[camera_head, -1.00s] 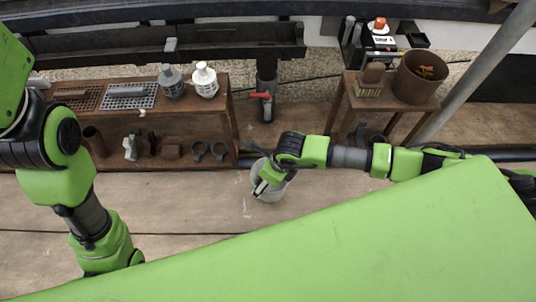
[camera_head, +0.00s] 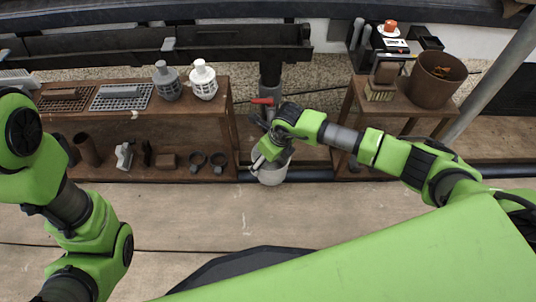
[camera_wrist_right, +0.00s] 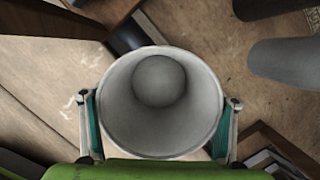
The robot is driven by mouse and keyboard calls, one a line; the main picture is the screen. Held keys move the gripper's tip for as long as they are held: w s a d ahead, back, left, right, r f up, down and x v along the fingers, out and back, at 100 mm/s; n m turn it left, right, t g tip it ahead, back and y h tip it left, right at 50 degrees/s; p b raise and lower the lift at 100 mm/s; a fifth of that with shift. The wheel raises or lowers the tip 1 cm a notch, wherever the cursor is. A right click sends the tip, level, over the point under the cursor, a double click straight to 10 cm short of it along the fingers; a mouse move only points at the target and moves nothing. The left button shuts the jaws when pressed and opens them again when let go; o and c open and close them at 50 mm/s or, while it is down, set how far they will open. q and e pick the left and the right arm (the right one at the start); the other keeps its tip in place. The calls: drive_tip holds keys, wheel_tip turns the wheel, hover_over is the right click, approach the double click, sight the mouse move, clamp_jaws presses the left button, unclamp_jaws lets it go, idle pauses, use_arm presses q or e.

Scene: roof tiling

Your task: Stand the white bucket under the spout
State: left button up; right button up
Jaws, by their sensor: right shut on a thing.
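The white bucket (camera_head: 272,175) is upright in my right gripper (camera_head: 266,158), near the foot of the dark downpipe (camera_head: 270,72) with the red-handled tap (camera_head: 262,101). The right wrist view looks into the empty bucket (camera_wrist_right: 158,122). The fingers of my right gripper (camera_wrist_right: 160,106) are shut on opposite sides of it. The spout's lower end is mostly hidden by my right gripper and wrist, so I cannot tell whether the bucket is directly under it. I cannot tell whether the bucket touches the floor. My left arm shows at the left, but its gripper is out of view.
A wooden shelf (camera_head: 180,125) with grates and slotted white and grey pots stands left of the pipe. A small wooden table (camera_head: 350,108) with a rusty bucket (camera_head: 436,80) stands right. A dark pipe runs along the floor behind the bucket. The floor in front is clear.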

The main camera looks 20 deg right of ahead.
drive_tip(key=w+b, duration=0.1)
drive_tip(key=w, duration=0.1)
drive_tip(key=w+d+b, duration=0.1)
drive_tip(key=w+b, duration=0.1)
drive_tip(key=shift+w+d+f, duration=0.1)
drive_tip(key=shift+w+f, duration=0.1)
drive_tip(key=shift+w, duration=0.1)
drive_tip(key=shift+s+f+b, duration=0.15)
drive_tip(key=shift+f+b, duration=0.25)
drive_tip(key=shift+b, duration=0.05)
drive_tip(key=shift+f, duration=0.1)
drive_tip(key=o, duration=1.3)
drive_tip(key=shift+c, duration=0.2)
